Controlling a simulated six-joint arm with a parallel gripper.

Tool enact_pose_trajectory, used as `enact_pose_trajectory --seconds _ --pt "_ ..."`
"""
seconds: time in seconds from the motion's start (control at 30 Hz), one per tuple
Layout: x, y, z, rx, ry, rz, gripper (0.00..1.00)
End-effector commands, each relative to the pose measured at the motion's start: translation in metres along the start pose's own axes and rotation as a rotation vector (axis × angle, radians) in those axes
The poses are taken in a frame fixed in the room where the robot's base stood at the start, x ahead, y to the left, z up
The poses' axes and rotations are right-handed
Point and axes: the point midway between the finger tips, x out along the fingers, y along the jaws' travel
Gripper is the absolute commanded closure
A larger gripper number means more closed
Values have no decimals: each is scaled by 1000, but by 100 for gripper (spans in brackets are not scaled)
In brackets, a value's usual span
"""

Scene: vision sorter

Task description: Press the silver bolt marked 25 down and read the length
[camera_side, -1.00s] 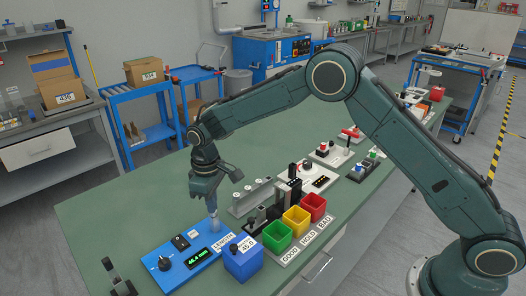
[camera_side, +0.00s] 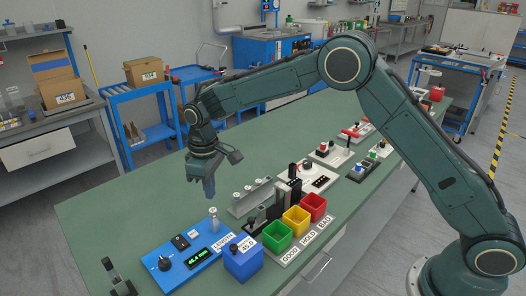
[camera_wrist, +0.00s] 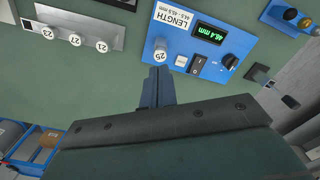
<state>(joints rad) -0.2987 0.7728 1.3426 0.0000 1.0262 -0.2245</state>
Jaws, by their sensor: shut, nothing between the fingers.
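The silver bolt marked 25 (camera_wrist: 161,56) stands upright on the blue length gauge (camera_side: 180,266); the bolt also shows in the side view (camera_side: 213,220). In the wrist view the closed fingers (camera_wrist: 158,78) point toward the bolt.
A grey rack (camera_side: 250,197) with several numbered bolts stands behind the gauge. A blue box (camera_side: 243,264) marked 45.0 is close at its right. Green (camera_side: 277,237), yellow (camera_side: 296,220) and red (camera_side: 314,207) bins stand farther right. The table's left rear is clear.

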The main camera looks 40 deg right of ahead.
Motion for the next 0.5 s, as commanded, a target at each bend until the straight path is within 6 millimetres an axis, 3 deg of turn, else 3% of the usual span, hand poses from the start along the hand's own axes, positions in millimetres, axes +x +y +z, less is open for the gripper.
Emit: enact_pose_trajectory --seconds 0.5 --pt "-26 0 0 0 1 0 100"
